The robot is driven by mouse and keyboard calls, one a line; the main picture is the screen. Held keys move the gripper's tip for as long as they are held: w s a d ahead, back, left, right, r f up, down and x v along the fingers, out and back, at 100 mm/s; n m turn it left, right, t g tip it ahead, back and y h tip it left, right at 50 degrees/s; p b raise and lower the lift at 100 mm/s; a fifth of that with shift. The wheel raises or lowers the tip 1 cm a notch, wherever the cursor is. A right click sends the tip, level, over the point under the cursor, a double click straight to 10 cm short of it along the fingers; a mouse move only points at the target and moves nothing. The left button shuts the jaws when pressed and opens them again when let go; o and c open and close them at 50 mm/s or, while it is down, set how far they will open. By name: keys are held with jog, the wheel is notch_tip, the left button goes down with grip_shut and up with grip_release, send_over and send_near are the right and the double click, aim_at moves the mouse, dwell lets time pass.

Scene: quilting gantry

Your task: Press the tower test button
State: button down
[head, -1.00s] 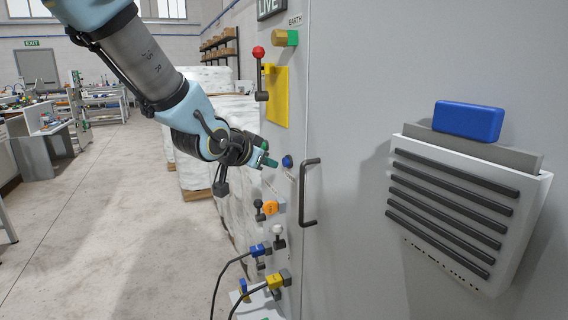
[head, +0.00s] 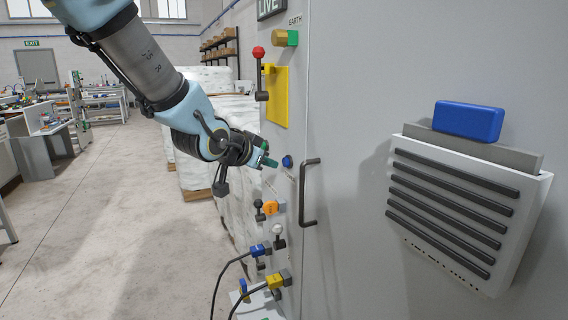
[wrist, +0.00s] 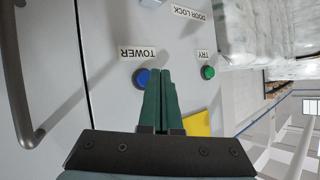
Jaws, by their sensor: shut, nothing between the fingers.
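The tower test button is a blue round button (wrist: 142,78) beside a label reading TOWER (wrist: 137,53) in the wrist view. It also shows in the head view as a small blue knob (head: 287,162) on the grey cabinet's narrow panel. My gripper (wrist: 161,72) has its green fingers together and empty, their tips beside the blue button. In the head view my gripper (head: 273,162) is just left of the button. I cannot tell whether the fingertips touch the panel.
A green button (wrist: 208,72) labelled TRY sits on the other side of my fingers. A dark door handle (head: 311,192) stands out right of the blue button. A red-knobbed lever (head: 259,72) is above, and an orange knob (head: 270,208) and plugged cables are below.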

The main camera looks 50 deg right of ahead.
jog(key=shift+d, duration=0.1)
jog(key=shift+s+d+b, duration=0.15)
jog(key=shift+d+b, duration=0.15)
jog(key=shift+b, duration=0.05)
jog(key=shift+s+d+b, duration=0.2)
jog(key=shift+d+b, duration=0.15)
jog(key=shift+d, duration=0.1)
dwell(0.9)
jog(key=shift+w+a, duration=0.1)
jog(key=shift+w+a+p, duration=0.25)
jog(key=shift+a+p, duration=0.25)
jog(key=shift+a, duration=0.2)
jog(key=shift+a, duration=0.1)
jog(key=a, duration=0.1)
jog(key=w+a+p, duration=0.1)
jog(key=a, duration=0.1)
jog(key=a+p, duration=0.1)
jog(key=shift+w+a, duration=0.25)
jog(key=shift+w, duration=0.15)
